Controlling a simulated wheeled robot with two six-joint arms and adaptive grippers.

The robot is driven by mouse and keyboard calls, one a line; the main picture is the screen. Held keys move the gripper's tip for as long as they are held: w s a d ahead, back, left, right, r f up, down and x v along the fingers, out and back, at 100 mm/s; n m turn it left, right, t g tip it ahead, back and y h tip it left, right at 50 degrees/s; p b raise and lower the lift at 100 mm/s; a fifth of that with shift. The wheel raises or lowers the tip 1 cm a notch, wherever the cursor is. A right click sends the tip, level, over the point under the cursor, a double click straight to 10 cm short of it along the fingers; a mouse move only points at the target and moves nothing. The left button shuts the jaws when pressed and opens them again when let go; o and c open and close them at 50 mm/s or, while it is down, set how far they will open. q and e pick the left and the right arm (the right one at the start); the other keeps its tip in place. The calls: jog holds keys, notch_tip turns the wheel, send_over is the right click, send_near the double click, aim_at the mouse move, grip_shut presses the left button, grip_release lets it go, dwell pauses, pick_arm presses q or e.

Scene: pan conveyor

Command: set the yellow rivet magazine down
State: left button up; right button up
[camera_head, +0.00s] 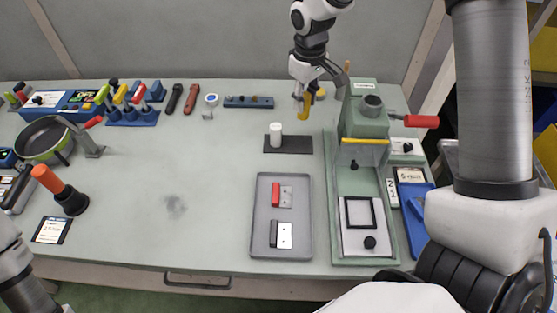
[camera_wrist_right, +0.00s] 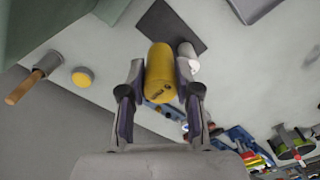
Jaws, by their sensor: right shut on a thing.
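The yellow rivet magazine (camera_head: 305,108) is a yellow cylinder. It is held roughly upright in my right gripper (camera_head: 304,97), near the back of the table and behind the dark pad. In the right wrist view the magazine (camera_wrist_right: 159,75) sits between the two fingers of the right gripper (camera_wrist_right: 160,92). The dark pad (camera_head: 300,145) carries a white cylinder (camera_head: 276,134) at its left; the rest of the pad is bare. I cannot tell the exact gap between the magazine and the table. My left gripper is out of view.
The green press (camera_head: 368,124) stands right of the pad. A grey tray (camera_head: 262,245) with two small parts lies in front. A yellow round piece (camera_wrist_right: 82,77) and a wooden-handled tool (camera_wrist_right: 24,88) lie nearby.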

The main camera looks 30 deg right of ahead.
notch_tip(320, 180, down, 10)
jog(key=shift+s+p, duration=0.15)
jog(key=shift+p, duration=0.55)
jog(key=shift+f, duration=0.25)
jog(key=shift+f, duration=0.1)
jog(key=o, duration=1)
notch_tip(320, 180, up, 12)
jog(key=shift+r+b, duration=0.15)
jog(key=shift+b, duration=0.6)
